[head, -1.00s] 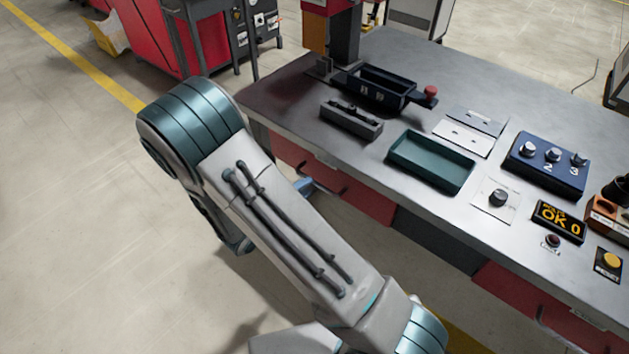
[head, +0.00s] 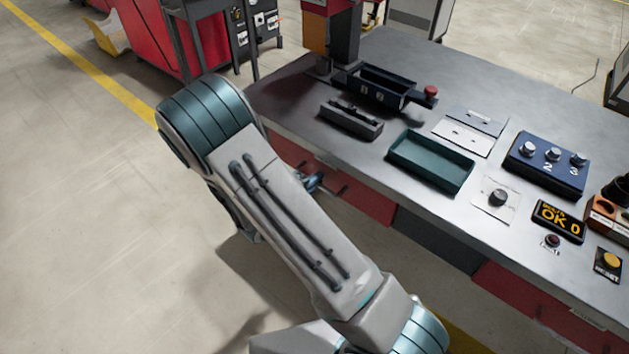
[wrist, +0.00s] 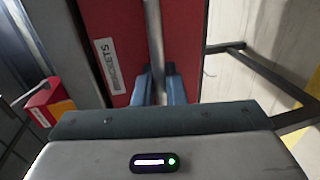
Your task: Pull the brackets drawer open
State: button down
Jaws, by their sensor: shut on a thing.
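The brackets drawer has a red front (wrist: 122,22) with a white label (wrist: 109,66) whose readable end is "KETS". Its grey bar handle (wrist: 154,35) runs down the wrist view. My gripper (wrist: 158,88) is shut on this handle, with one blue finger on each side of it. In the head view my gripper (head: 314,182) is at the red drawer fronts under the table edge, partly hidden by my arm. The drawer looks closed there, though my arm covers part of it.
The grey table (head: 300,95) carries a green tray (head: 432,160), a dark bin (head: 378,85) and a blue knob box (head: 546,165). A dark grey front (head: 436,240) and another red front (head: 520,300) lie further right.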

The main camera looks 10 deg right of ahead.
jog(key=f+b+v, duration=0.2)
jog(key=b+v, duration=0.1)
jog(key=v, duration=0.7)
jog(key=f+b+v, duration=0.2)
jog(key=b+v, duration=0.1)
jog(key=v, duration=0.7)
jog(key=shift+s+a, duration=0.45)
jog(key=shift+a, duration=0.15)
jog(key=shift+f, duration=0.15)
jog(key=c, duration=1.6)
grip_release()
jog(key=v, duration=1.3)
jog(key=shift+s+a+p, duration=0.2)
jog(key=shift+a+p, duration=0.1)
jog(key=shift+p, duration=0.1)
